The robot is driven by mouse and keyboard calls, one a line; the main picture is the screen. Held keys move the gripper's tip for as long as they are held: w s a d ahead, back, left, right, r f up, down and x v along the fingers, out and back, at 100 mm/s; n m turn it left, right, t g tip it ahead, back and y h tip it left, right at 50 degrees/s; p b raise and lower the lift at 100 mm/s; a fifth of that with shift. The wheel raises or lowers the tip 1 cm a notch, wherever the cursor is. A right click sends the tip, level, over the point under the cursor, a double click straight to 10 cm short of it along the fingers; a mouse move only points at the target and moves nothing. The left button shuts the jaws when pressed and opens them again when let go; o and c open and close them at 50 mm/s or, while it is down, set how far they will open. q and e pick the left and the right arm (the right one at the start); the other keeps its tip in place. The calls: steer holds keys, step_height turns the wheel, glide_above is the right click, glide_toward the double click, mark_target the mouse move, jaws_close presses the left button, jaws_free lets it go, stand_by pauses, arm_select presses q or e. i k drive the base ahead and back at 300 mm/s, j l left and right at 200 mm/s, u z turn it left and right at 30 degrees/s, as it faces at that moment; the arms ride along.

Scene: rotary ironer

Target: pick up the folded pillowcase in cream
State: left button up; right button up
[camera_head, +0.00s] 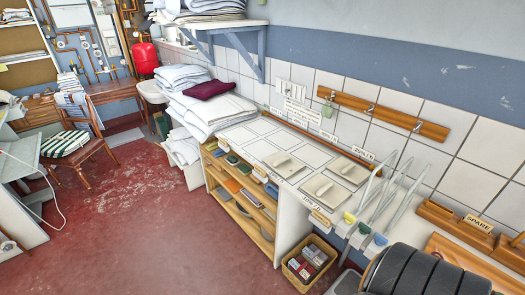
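I cannot single out the cream folded pillowcase with certainty. Small pale cream flat pieces lie on the white counter (236,135): one (283,164) near the middle, one (326,189) farther right, and one (348,171) near the wall. They are too small to tell whether any is folded cloth. A dark maroon folded cloth (209,89) lies on a stack of white folded linen (212,108) at the counter's far end. Neither of my grippers is in view.
Open wooden shelves (236,188) sit under the counter, with a box (309,263) on the floor. A dark ribbed roller (412,272) fills the lower right. A chair (82,145) stands at left. The red floor (140,235) between is clear.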

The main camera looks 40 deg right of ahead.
mark_target(285, 166)
steer(key=i+j+z, duration=0.1)
steer(key=i+z, duration=0.25)
steer(key=i, duration=0.2)
steer(key=i+j+z, duration=0.3)
steer(key=i, duration=0.25)
steer(key=i+j+z, duration=0.1)
steer(key=z, duration=0.4)
steer(key=i+j+z, duration=0.15)
steer(key=z, duration=0.35)
steer(key=i+j+z, duration=0.1)
steer(key=z, duration=0.4)
steer(key=j+z, duration=0.3)
steer(key=z, duration=0.2)
steer(key=i+j+z, duration=0.1)
steer(key=j+z, duration=0.15)
steer(key=z, duration=0.2)
